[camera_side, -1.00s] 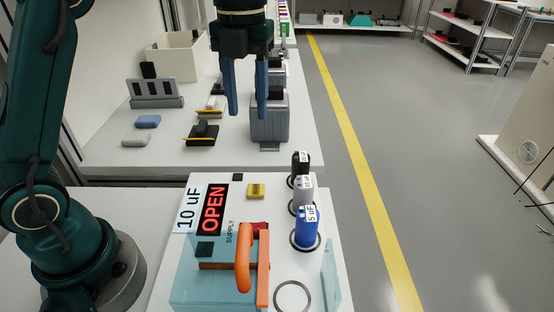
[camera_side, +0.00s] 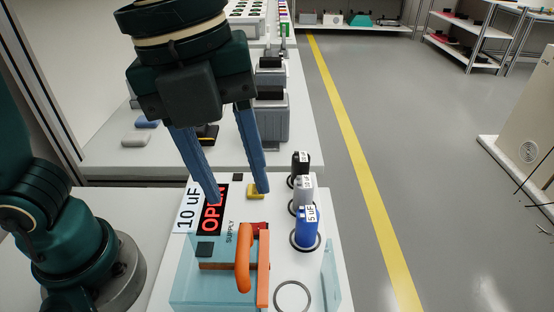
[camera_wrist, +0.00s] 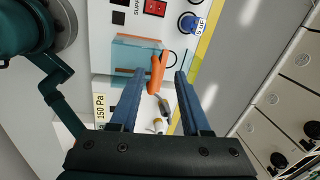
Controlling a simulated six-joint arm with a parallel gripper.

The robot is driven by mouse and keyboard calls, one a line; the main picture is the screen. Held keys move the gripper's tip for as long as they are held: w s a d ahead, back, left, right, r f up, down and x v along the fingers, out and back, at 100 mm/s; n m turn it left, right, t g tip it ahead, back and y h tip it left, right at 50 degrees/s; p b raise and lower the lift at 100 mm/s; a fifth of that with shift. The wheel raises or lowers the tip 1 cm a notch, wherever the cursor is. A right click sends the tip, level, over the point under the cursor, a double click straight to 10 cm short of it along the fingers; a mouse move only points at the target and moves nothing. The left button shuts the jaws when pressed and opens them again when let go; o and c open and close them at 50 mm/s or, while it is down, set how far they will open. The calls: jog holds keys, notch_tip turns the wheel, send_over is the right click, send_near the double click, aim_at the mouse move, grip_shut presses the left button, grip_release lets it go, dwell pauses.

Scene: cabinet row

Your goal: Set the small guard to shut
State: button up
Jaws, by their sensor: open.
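A clear pale-blue guard box (camera_side: 205,285) stands at the front of the white panel, with an orange handle (camera_side: 243,258) and an orange upright bar at it. A small clear pale-blue plate (camera_side: 331,272) stands upright to the right, beside an empty ring. I cannot tell for sure which is the small guard. My gripper (camera_side: 238,196) is open and empty, pointing down above the panel near the OPEN display and yellow block. In the wrist view, the orange handle (camera_wrist: 155,76) and pale-blue box (camera_wrist: 128,52) show beyond and between my fingers (camera_wrist: 160,73).
Blue (camera_side: 307,228), grey (camera_side: 302,195) and black (camera_side: 301,163) cylinders stand in a row on the panel's right. A red-lit OPEN display (camera_side: 213,212) and a yellow block (camera_side: 256,194) are on the panel. Open floor lies to the right.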

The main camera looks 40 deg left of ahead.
aim_at(243, 237)
jog(key=shift+m, duration=0.7)
jog(key=shift+s+d+f, duration=0.25)
jog(key=shift+d+f, duration=0.1)
jog(key=shift+f, duration=0.35)
jog(key=shift+s+d+f, duration=0.3)
jog(key=shift+d+f, duration=0.05)
jog(key=shift+f, duration=0.4)
jog(key=shift+s+d+f, duration=0.25)
jog(key=shift+d+f, duration=0.1)
jog(key=shift+f, duration=0.35)
grip_shut()
